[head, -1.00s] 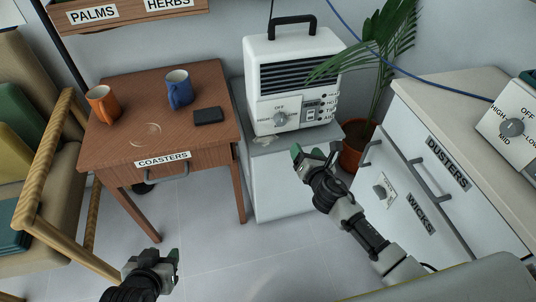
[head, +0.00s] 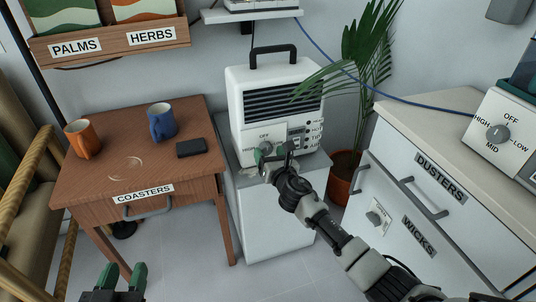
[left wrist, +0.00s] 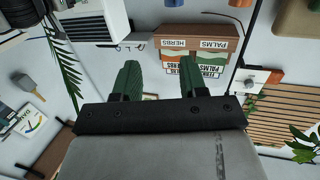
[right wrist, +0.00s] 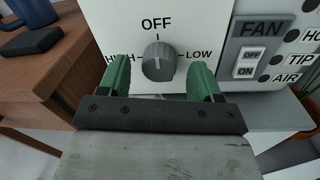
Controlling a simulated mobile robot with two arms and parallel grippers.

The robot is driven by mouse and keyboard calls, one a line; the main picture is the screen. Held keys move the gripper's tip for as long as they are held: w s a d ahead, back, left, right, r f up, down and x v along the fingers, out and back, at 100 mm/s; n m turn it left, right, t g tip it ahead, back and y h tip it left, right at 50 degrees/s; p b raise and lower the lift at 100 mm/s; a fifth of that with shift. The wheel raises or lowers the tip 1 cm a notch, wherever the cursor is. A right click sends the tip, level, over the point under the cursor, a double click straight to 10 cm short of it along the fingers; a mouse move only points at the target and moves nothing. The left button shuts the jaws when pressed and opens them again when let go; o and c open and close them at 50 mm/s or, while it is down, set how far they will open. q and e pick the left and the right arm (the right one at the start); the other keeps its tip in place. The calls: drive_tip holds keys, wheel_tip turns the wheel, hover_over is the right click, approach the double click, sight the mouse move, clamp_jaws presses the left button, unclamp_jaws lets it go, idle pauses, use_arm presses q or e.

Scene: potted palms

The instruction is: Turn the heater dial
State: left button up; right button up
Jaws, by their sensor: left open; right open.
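The white heater (head: 278,98) with a black handle and dark grille stands on a grey-white cabinet. Its grey dial (right wrist: 158,62) shows in the right wrist view with OFF above it, HIGH at left and LOW at right; its pointer mark is up toward OFF. My right gripper (head: 275,155) is open in front of the heater's dial, and in the right wrist view (right wrist: 158,80) its green fingers sit either side of the dial, with gaps. My left gripper (head: 122,275) is open and empty, low at the left, away from the heater.
A wooden table (head: 90,186) at left holds an orange mug (head: 83,139), a blue mug (head: 162,121) and a dark flat object (head: 191,148). A potted palm (head: 345,165) stands right of the heater. Another dial (head: 497,133) is on a white box at far right.

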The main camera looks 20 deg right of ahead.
use_arm(q)
drive_tip(key=shift+w+d+r+t+h, duration=0.15)
drive_tip(key=shift+r+t+h, duration=0.25)
drive_tip(key=shift+r+t, duration=0.35)
use_arm(e)
drive_tip(key=shift+w, duration=0.75)
drive_tip(key=shift+c, duration=0.5)
drive_tip(key=c, duration=0.8)
drive_tip(key=shift+c, duration=0.2)
use_arm(q)
drive_tip(key=shift+r, duration=0.1)
